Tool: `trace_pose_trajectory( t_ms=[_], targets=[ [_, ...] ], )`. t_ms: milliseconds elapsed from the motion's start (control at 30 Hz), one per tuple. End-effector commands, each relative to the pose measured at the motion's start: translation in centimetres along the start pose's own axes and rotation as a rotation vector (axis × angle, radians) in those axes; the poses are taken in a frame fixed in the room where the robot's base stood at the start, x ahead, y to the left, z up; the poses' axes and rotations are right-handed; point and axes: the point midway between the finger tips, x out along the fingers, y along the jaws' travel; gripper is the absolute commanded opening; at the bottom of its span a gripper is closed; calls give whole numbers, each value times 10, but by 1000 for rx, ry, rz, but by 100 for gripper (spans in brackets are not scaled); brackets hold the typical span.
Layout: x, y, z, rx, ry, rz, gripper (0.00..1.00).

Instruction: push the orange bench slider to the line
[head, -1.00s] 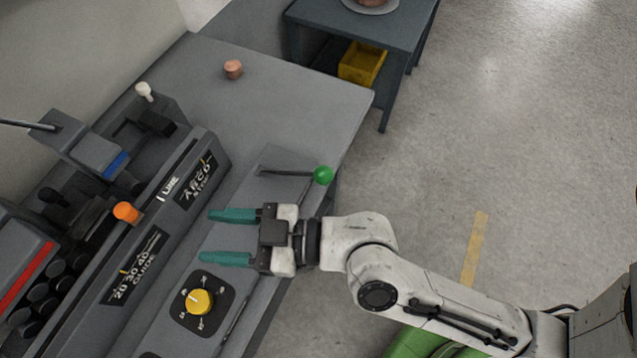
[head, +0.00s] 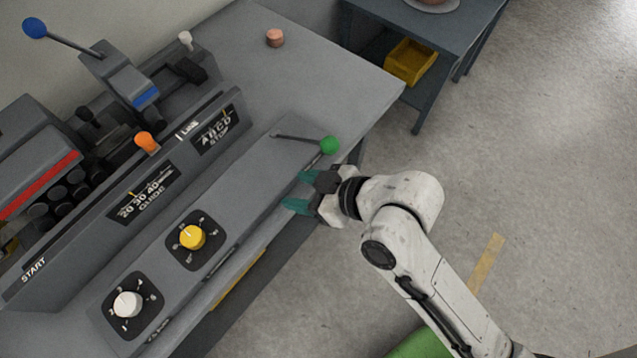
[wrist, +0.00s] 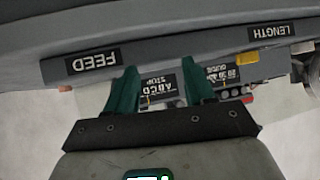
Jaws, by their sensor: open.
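The orange slider knob (head: 147,142) stands on the bench machine behind its long front panel, left of the white LINE mark (head: 187,130). A gap of panel shows between the knob and the mark. My gripper (head: 300,190) is in front of the bench's front edge, right of the knob and well apart from it. Its two teal fingers are open and empty. In the wrist view my gripper (wrist: 163,88) points at the bench, with the FEED label (wrist: 95,62) and LENGTH label nearby. I cannot make out the orange knob there.
A green-knobbed lever (head: 329,145) stands close behind my gripper. Yellow (head: 192,237) and white (head: 127,304) dials sit on the front ledge. A blue-knobbed lever (head: 35,28) rises at the back left. The bench top near the copper piece (head: 275,38) is mostly clear.

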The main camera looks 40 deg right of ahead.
Motion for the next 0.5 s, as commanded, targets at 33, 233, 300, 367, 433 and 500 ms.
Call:
trace_pose_trajectory(
  t_ms=[33,233,300,367,433,500],
  targets=[
    [-1,6,4,13,-26,17,53],
    [-5,20,17,51,-102,58,53],
    [-6,23,19,59,-115,67,53],
    [-7,24,20,62,-122,70,53],
    [-7,25,21,64,-126,72,53],
    [-7,25,21,64,-126,72,53]
  ],
)
